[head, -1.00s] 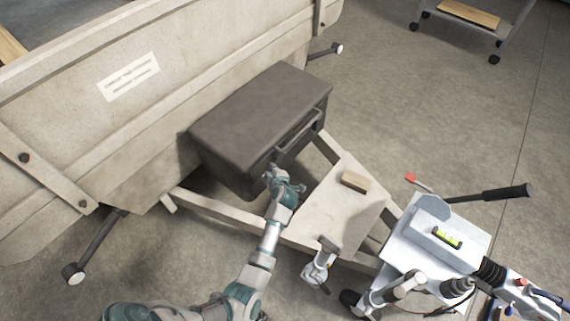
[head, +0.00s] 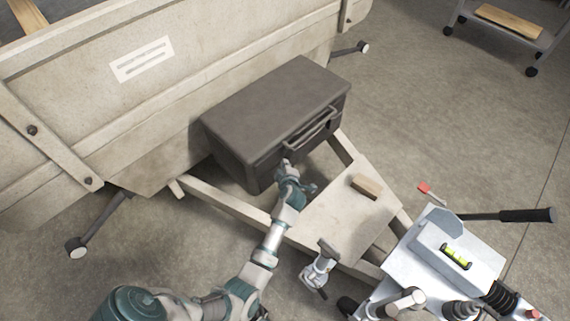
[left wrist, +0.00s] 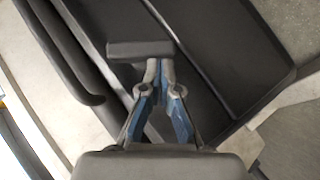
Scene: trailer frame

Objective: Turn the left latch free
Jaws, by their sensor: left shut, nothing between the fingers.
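The dark storage box (head: 270,100) sits on the trailer frame with its lid down. Its bar handle (head: 312,128) is on the front, and shows at the left in the left wrist view (left wrist: 82,62). My left gripper (head: 286,165) is at the lower left of the box front, left of the handle. In the left wrist view its fingertips (left wrist: 160,66) are together and empty, right at a short dark bar, which looks like the left latch (left wrist: 140,49). Whether they touch it I cannot tell. In the head view the gripper covers that spot. My right gripper is not in view.
The trailer wall (head: 90,110) rises behind the box. A wooden block (head: 366,186) lies on the pale drawbar plate (head: 335,215). A metal clamp (head: 320,265) stands at the frame edge. The hitch with its lever (head: 510,215) is at right. A cart (head: 505,25) stands far right.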

